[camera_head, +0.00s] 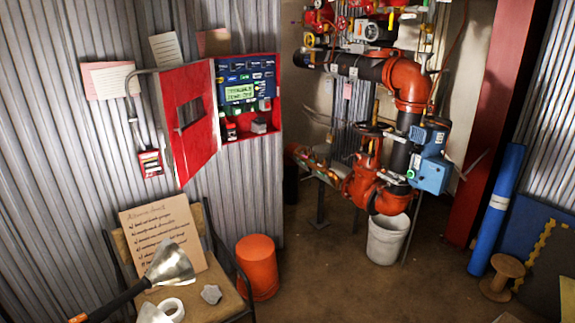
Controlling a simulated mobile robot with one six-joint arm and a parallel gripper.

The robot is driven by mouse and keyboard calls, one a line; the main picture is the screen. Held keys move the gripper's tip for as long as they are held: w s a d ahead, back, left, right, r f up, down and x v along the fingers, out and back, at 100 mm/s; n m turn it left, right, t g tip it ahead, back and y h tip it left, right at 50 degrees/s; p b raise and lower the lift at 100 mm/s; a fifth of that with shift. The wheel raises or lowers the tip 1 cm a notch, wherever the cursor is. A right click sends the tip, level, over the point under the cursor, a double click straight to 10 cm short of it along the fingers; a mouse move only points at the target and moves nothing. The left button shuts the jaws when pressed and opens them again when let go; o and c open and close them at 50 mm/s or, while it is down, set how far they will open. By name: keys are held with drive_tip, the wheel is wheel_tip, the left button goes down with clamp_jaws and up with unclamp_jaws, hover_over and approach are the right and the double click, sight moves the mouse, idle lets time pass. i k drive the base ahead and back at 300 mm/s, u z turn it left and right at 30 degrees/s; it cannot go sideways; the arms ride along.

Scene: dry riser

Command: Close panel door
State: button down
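The red panel door (188,122) stands swung open to the left of its red wall box (278,124). The door is hinged near the box's left side, with a dark slot-like window in it. The open box shows a blue control face with a green display (240,93) and small parts below. My gripper (163,290) appears at the lower left as two silver tips, one on a black link. The tips are apart with nothing held between them. They are below the door and not touching it. The rest of my gripper is cut off by the frame.
Orange valves and pipes (372,180) fill the right. The middle floor is clear.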

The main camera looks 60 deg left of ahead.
sight(200, 140)
drive_tip(key=u, duration=2.8)
drive_tip(key=i, duration=2.15)
